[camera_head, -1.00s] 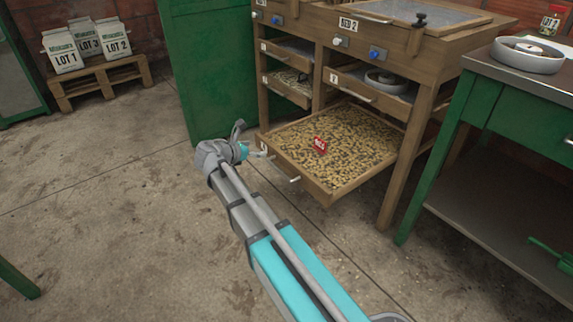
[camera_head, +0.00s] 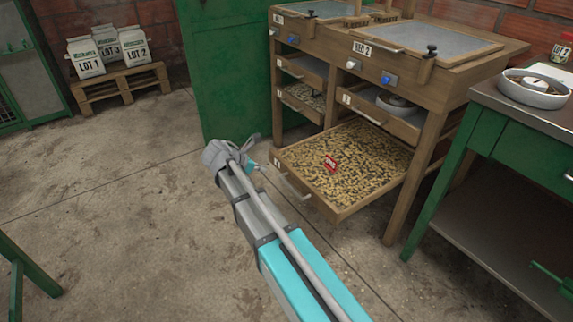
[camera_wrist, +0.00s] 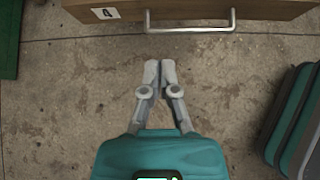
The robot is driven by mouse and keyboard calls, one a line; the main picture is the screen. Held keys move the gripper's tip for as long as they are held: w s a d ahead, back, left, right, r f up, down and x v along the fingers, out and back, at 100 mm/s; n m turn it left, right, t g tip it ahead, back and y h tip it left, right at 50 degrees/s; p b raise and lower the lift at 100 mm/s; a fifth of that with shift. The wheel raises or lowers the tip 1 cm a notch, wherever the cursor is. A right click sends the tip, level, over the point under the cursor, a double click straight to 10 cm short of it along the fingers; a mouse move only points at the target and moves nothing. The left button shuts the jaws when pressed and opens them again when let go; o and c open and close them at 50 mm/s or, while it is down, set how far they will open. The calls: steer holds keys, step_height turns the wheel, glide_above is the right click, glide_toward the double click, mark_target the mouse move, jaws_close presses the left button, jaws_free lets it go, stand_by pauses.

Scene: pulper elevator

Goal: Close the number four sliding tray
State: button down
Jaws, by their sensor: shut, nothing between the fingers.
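The number four tray (camera_head: 385,148) is pulled out of the lower part of the wooden cabinet. It is full of beans, with a red marker (camera_head: 331,162) standing among them. Its wooden front and metal handle (camera_head: 296,190) face my arm. In the wrist view, the tray front (camera_wrist: 270,8) carries a label "4" (camera_wrist: 106,13) and the handle (camera_wrist: 190,28) crosses the top. My gripper (camera_wrist: 160,64) is shut and empty, just short of the handle and slightly to its left. In the head view, my gripper (camera_head: 258,167) is beside the tray front's left end, not touching it.
Smaller trays (camera_head: 303,101) sit in the cabinet above. A green panel (camera_head: 215,75) stands left of the cabinet. A green table (camera_head: 520,145) stands close at the right. A pallet with bags (camera_head: 121,85) is at the back left. The floor before the tray is clear.

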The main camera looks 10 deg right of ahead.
steer(key=shift+s+a+r+g+y+p, duration=0.25)
steer(key=shift+s+a+g+y+p, duration=0.05)
steer(key=shift+s+a, duration=0.05)
steer(key=shift+f, duration=0.1)
steer(key=b, duration=0.7)
glide_toward(292, 174)
steer(key=x, duration=0.6)
steer(key=shift+s+a+f, duration=0.1)
steer(key=shift+a+f, duration=0.25)
steer(key=shift+a, duration=0.05)
steer(key=shift+w+d, duration=0.25)
steer(key=shift+d, duration=0.3)
steer(key=shift+w, duration=0.1)
